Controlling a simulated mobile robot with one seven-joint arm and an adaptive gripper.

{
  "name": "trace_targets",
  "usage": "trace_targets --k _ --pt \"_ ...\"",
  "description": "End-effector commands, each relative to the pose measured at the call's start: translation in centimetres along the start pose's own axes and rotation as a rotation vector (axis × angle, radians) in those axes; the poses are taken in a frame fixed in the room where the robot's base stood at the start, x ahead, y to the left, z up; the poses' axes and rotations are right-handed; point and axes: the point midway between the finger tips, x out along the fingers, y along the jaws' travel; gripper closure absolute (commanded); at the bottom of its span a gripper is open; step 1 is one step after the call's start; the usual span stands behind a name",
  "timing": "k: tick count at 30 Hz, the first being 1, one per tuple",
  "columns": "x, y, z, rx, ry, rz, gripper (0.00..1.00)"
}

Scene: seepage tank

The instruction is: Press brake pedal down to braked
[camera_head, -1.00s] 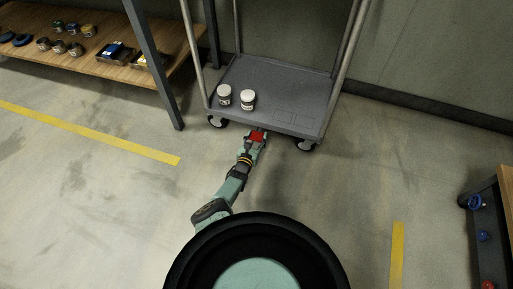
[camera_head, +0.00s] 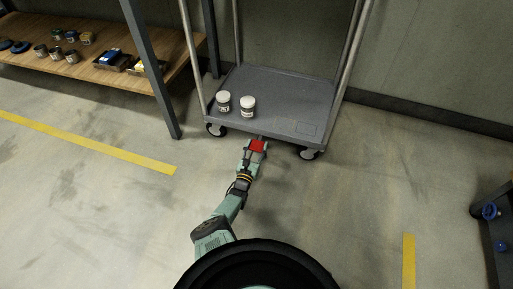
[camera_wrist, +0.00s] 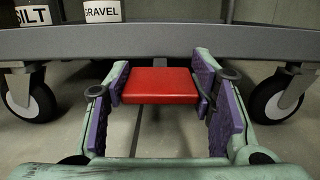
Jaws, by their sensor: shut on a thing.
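The red brake pedal (camera_head: 257,146) sticks out below the front edge of the grey cart (camera_head: 285,118). In the wrist view the pedal (camera_wrist: 160,86) is a flat red block, close to level, lying between the purple finger pads. My gripper (camera_head: 254,151) reaches it from the near side, low under the deck edge. In the wrist view my gripper (camera_wrist: 161,92) is shut on the pedal, with a pad against each side end. The pedal's mount under the cart is mostly hidden.
Two white-lidded jars, labelled SILT (camera_wrist: 36,15) and GRAVEL (camera_wrist: 102,11), stand on the cart deck. Caster wheels flank my gripper, left (camera_wrist: 32,98) and right (camera_wrist: 280,98). A wooden shelf (camera_head: 90,70) stands at left. The floor around is clear.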

Motion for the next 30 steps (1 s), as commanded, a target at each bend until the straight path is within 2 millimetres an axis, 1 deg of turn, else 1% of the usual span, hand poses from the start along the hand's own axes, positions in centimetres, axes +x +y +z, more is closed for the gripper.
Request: trace_targets --k 2,3,9,12,22,26,30 --pt "0.0 0.1 0.0 0.001 0.001 0.001 1.0" --pt "0.0 0.1 0.0 0.001 0.002 0.001 0.48" --pt "0.0 0.0 0.0 0.0 0.001 0.0 0.35" --pt "0.0 0.0 0.0 0.0 0.001 0.0 0.3" --pt "0.0 0.0 0.2 0.0 0.006 0.0 0.3" --pt "0.1 0.0 0.8 -0.001 0.036 0.001 0.3" --pt "0.2 0.0 1.6 -0.001 0.101 0.001 0.3"
